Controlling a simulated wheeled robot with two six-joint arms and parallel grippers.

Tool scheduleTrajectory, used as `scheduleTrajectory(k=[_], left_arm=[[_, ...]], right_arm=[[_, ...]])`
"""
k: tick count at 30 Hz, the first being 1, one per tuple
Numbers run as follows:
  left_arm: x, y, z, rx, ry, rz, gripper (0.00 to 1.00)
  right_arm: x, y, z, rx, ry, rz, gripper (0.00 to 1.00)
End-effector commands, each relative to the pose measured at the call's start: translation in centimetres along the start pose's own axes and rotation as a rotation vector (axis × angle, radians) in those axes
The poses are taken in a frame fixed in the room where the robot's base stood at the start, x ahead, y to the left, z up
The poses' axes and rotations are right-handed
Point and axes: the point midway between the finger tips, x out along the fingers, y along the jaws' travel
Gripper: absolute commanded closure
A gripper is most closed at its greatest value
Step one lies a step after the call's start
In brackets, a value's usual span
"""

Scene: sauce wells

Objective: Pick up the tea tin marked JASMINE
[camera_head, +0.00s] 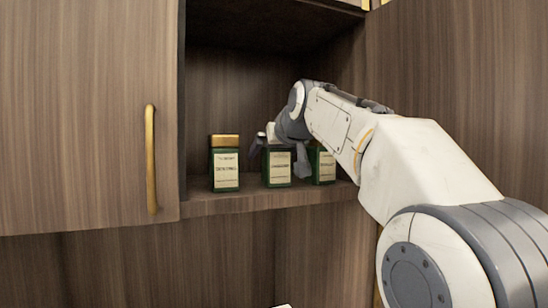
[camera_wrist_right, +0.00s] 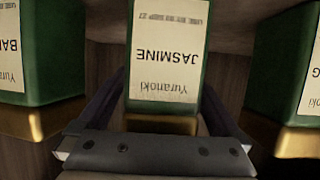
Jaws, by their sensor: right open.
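The JASMINE tea tin (camera_wrist_right: 166,60), dark green with a cream label and a gold lid, fills the middle of the right wrist view, upside down there. It is the middle tin (camera_head: 277,168) on the cabinet shelf in the head view, standing upright, its top hidden by my gripper. My right gripper (camera_head: 281,150) is open, one finger on each side of the tin. In the right wrist view the gripper (camera_wrist_right: 160,112) shows small gaps beside the tin. My left gripper is in neither view.
A similar tin (camera_head: 225,170) stands to the left on the shelf (camera_head: 265,201), and another (camera_head: 324,168) close to the right, partly hidden by my arm. The cabinet has side walls and a door (camera_head: 80,110) with a brass handle (camera_head: 151,158) at left.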

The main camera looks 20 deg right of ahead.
Motion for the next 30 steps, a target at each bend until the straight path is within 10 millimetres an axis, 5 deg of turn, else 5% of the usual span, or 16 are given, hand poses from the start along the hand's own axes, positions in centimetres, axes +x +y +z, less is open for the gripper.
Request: scheduleTrajectory(k=[4,9,12,23,30], left_arm=[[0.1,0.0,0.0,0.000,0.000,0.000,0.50],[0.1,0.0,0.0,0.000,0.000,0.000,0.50],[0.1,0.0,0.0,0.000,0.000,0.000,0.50],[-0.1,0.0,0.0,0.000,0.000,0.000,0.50],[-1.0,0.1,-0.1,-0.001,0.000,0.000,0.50]], right_arm=[[0.0,-0.1,0.0,0.000,0.000,-0.001,0.00],[0.0,-0.1,0.0,-0.001,0.000,-0.001,0.65],[0.0,-0.1,-0.1,-0.001,0.002,-0.001,0.94],[-0.2,-0.1,-0.7,-0.001,0.004,-0.001,0.94],[-1.5,-0.1,-3.8,-0.001,0.006,-0.001,0.94]])
